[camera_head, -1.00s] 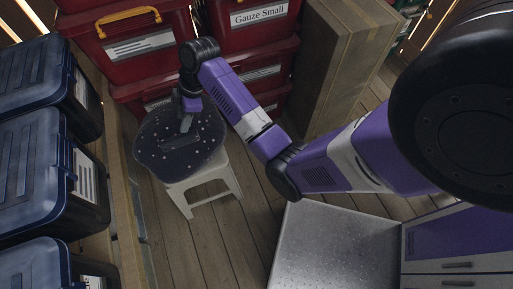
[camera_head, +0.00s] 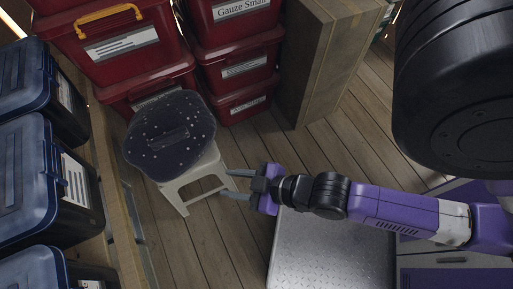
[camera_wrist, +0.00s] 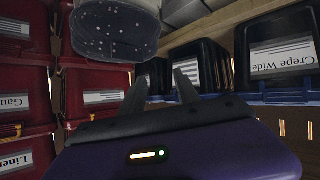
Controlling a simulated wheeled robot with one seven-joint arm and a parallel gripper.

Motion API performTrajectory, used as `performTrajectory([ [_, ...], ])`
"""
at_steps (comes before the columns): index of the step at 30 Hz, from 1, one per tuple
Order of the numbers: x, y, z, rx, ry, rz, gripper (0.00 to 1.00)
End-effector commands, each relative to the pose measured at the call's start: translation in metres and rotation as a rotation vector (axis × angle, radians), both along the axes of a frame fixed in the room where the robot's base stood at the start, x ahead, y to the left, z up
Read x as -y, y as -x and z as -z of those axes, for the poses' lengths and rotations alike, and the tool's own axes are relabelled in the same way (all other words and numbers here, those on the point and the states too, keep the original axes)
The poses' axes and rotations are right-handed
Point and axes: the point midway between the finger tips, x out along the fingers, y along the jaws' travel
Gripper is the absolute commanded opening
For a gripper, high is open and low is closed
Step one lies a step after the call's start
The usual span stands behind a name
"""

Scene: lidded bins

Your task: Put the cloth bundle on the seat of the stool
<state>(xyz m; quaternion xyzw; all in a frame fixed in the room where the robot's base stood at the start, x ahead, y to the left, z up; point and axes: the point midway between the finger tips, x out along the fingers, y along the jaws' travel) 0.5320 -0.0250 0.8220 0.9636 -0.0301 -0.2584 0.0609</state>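The cloth bundle (camera_head: 155,150), dark blue with white dots and a raised strip on top, lies on the seat of the pale stool (camera_head: 187,183). It covers most of the seat and overhangs it at the left. My gripper (camera_head: 238,185) is open and empty, to the right of the stool and apart from the bundle. In the wrist view the dotted bundle (camera_wrist: 112,38) shows at the top, beyond my open gripper (camera_wrist: 160,84), with nothing between the fingers.
Red lidded bins (camera_head: 112,40) are stacked behind the stool. Blue lidded bins (camera_head: 40,170) line the left side on a wooden shelf. A tall cardboard box (camera_head: 318,65) stands at the back. Bare plank floor (camera_head: 265,145) lies right of the stool.

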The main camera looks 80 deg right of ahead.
Motion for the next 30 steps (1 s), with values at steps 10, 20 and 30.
performTrajectory([
  [10, -0.023, 0.06, -0.109, 0.223, -0.114, -0.037, 0.38],
  [20, -0.025, 0.064, -0.124, 0.254, -0.13, -0.044, 0.38],
  [30, -0.025, 0.064, -0.123, 0.253, -0.129, -0.043, 0.38],
])
